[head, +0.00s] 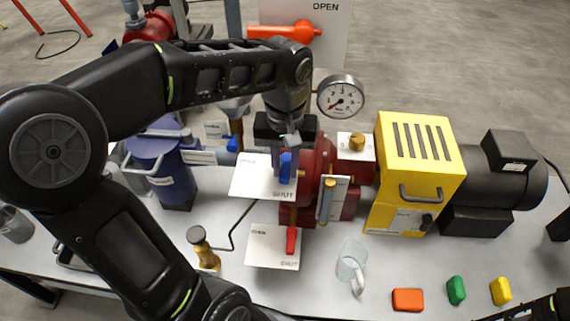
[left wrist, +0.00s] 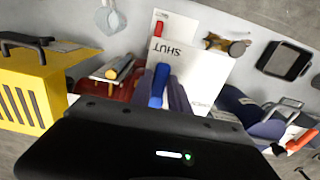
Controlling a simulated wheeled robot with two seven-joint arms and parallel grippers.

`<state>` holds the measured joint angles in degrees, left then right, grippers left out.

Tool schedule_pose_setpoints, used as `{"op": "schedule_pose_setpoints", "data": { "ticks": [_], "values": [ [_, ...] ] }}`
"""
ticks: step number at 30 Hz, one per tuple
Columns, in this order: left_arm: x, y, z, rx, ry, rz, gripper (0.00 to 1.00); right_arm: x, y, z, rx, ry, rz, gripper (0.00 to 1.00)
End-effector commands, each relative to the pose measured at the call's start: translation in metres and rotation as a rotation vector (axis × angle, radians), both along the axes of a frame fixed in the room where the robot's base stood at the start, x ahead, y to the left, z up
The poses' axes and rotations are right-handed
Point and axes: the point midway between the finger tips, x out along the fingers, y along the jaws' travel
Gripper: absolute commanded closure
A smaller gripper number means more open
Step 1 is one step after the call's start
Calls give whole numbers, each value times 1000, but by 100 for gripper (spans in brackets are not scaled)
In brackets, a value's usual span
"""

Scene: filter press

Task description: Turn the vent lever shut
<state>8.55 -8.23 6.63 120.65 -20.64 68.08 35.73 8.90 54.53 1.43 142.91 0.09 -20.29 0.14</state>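A blue lever (head: 286,167) stands at a white OPEN/SHUT plate (head: 250,183) in front of the red machine body. It points roughly away from the front edge; no vent label is readable. In the left wrist view the blue lever (left wrist: 159,85) rises beside the word SHUT on its plate (left wrist: 178,53). My left gripper (head: 296,150) is down at this lever, its grey-blue fingers right beside it. The finger gap and any contact are unclear. A red lever (head: 291,241) lies at a second OPEN/SHUT plate (head: 265,258) nearer the front. My right gripper is not visible.
A yellow housing (head: 415,170) and dark motor stand right. A pressure gauge (head: 341,96) rises behind. A blue vessel (head: 165,172) stands left. An orange lever (head: 283,31) is at the back.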

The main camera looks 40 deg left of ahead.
Motion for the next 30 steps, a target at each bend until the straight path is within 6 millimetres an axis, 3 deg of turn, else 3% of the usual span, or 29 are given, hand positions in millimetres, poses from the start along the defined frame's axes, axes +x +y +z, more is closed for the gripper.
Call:
{"op": "schedule_pose_setpoints", "data": {
  "ticks": [7, 17, 23, 30],
  "values": [
    [0, 0, 0, 0, 0, -1, 58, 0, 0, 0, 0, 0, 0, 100],
    [0, 0, 3, 0, 0, -2, 58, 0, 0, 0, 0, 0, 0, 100],
    [1, 0, 25, 1, -4, -2, 58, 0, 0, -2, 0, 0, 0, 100],
    [0, 0, 66, 0, -1, -1, 58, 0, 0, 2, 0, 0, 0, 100]
  ]
}}
